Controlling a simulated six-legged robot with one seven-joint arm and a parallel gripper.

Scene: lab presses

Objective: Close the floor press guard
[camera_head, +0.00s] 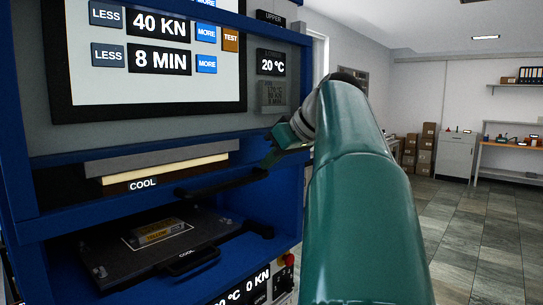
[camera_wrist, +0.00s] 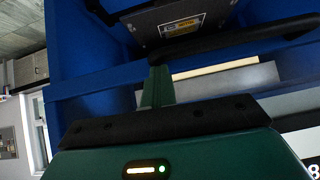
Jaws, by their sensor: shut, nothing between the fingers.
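The floor press (camera_head: 22,130) is a large blue cabinet filling the left of the head view, with an open front bay. A black bar (camera_head: 222,183) crosses the bay below the plate marked COOL; it looks like the guard's handle, but I cannot tell for sure. This bar also shows in the wrist view (camera_wrist: 240,45). My gripper (camera_head: 272,158) is at the right edge of the bay, close to the bar's right end. Its green fingers (camera_wrist: 158,88) are together and empty in the wrist view. I cannot tell whether they touch the bar.
A dark tray with a handle (camera_head: 120,262) and yellow label lies in the bay. The COOL plate (camera_head: 175,172) sits above it. A touch screen (camera_head: 155,90) is on the upper front. Boxes (camera_head: 427,140) and a white cabinet (camera_head: 456,155) stand far back. The tiled floor at right is clear.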

